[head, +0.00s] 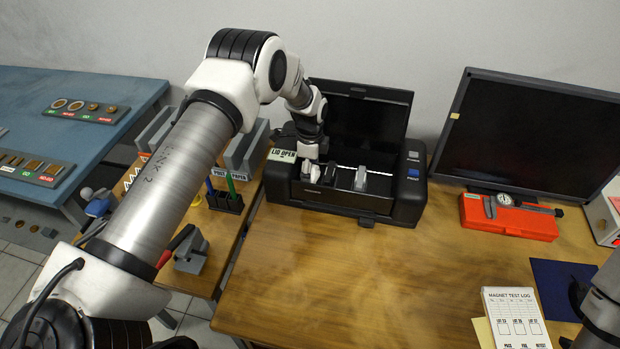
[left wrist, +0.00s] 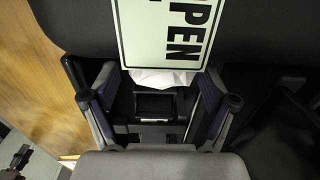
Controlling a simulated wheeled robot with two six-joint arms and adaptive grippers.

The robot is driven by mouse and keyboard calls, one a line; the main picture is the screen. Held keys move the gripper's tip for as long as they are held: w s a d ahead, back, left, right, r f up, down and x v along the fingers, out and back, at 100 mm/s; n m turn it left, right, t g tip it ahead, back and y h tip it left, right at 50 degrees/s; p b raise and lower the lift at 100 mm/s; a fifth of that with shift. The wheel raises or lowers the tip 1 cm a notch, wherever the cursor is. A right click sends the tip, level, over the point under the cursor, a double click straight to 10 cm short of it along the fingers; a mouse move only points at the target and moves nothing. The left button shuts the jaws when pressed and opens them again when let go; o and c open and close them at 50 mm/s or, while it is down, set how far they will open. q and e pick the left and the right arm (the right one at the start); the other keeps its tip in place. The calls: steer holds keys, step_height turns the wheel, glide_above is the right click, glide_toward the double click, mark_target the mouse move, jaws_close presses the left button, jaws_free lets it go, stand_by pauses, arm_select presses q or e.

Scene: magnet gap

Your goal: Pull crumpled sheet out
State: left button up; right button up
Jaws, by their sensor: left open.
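The black printer (head: 405,200) stands on the wooden table with its lid (head: 365,115) raised. A white crumpled sheet (left wrist: 160,77) shows in the left wrist view, just below the edge of a "LID OPEN" sign (left wrist: 165,30) that covers part of it. In the head view I cannot clearly make out the sheet. My left gripper (head: 318,172) is over the printer's open left part. In the left wrist view its two fingers (left wrist: 158,112) are wide apart, with the sheet between and beyond them, not gripped. My right gripper is not in view.
A monitor (head: 540,135) and a red case (head: 510,218) with a caliper stand right of the printer. A pen holder (head: 225,203) is at its left. A test log pad (head: 515,315) lies front right. The table's front middle is clear.

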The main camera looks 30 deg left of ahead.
arm_select(q)
steer(key=shift+w+f, duration=0.15)
steer(key=shift+w, duration=0.05)
steer(key=shift+c, duration=0.5)
steer(key=c, duration=0.4)
steer(key=shift+r, duration=0.4)
step_height(320, 180, up, 9)
steer(key=p, duration=0.5)
steer(key=shift+d+r+p, duration=0.1)
steer(key=shift+p, duration=0.3)
